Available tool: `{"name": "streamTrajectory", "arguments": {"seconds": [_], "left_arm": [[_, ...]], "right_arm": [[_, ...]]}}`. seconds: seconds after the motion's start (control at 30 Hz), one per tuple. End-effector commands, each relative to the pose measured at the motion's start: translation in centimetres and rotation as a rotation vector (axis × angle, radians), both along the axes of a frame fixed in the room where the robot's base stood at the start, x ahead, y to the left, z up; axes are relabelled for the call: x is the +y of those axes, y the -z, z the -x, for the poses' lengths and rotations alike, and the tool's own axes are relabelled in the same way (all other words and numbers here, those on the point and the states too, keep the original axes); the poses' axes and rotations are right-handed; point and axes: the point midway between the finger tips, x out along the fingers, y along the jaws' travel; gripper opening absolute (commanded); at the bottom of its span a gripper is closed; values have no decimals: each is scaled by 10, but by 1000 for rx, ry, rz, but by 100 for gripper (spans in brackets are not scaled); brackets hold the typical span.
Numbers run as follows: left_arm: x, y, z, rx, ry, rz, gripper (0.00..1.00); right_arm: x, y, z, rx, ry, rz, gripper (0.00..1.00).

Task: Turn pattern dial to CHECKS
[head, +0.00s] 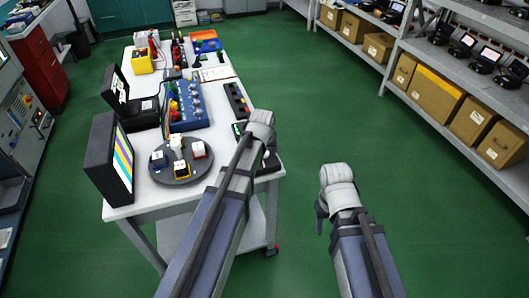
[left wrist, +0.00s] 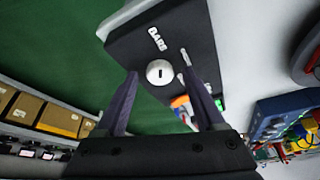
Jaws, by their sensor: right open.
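The pattern dial is a round white knob (left wrist: 160,72) with a dark slot, set on a black box (left wrist: 135,48) in the left wrist view. White lettering on the box reads BARS. My left gripper (left wrist: 161,80) is open, its two dark fingers spread either side of the knob in that view; I cannot tell whether they touch it. In the head view my left arm hides most of the dial area at the table's right edge. The monitor (head: 123,160) shows coloured stripes. My right gripper (head: 320,216) is open and empty over the green floor, right of the table.
A round dark turntable (head: 182,177) with several small blocks stands beside the monitor. A blue control box (head: 186,105) and a black button box (head: 237,99) stand further back on the white table (head: 135,206). Shelves with cartons (head: 436,95) are at the right. Green floor lies between.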

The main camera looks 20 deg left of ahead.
Motion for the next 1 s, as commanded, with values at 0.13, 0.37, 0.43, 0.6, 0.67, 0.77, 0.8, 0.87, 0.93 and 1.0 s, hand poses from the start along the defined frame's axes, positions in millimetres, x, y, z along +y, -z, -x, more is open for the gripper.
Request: {"name": "streamTrajectory", "arguments": {"seconds": [0.13, 0.37, 0.43, 0.6, 0.67, 0.77, 0.8, 0.87, 0.93, 1.0], "left_arm": [[0, 0, 0, 0, 0, 0, 55], [0, 0, 0, 0, 0, 0, 29], [0, 0, 0, 0, 0, 0, 21], [0, 0, 0, 0, 0, 0, 2], [0, 0, 0, 0, 0, 0, 0], [0, 0, 0, 0, 0, 0, 0], [0, 0, 0, 0, 1, 0, 0], [0, 0, 0, 0, 3, 0, 0], [0, 0, 0, 0, 13, -1, 0], [1, 0, 0, 0, 30, -1, 0]], "right_arm": [[0, 0, 0, 0, 0, 0, 50], [0, 0, 0, 0, 0, 0, 50], [0, 0, 0, 0, 0, 0, 50], [0, 0, 0, 0, 0, 0, 50], [0, 0, 0, 0, 0, 0, 50], [0, 0, 0, 0, 0, 0, 50], [0, 0, 0, 0, 0, 0, 50], [0, 0, 0, 0, 0, 0, 50], [0, 0, 0, 0, 0, 0, 50], [0, 0, 0, 0, 0, 0, 50]]}}
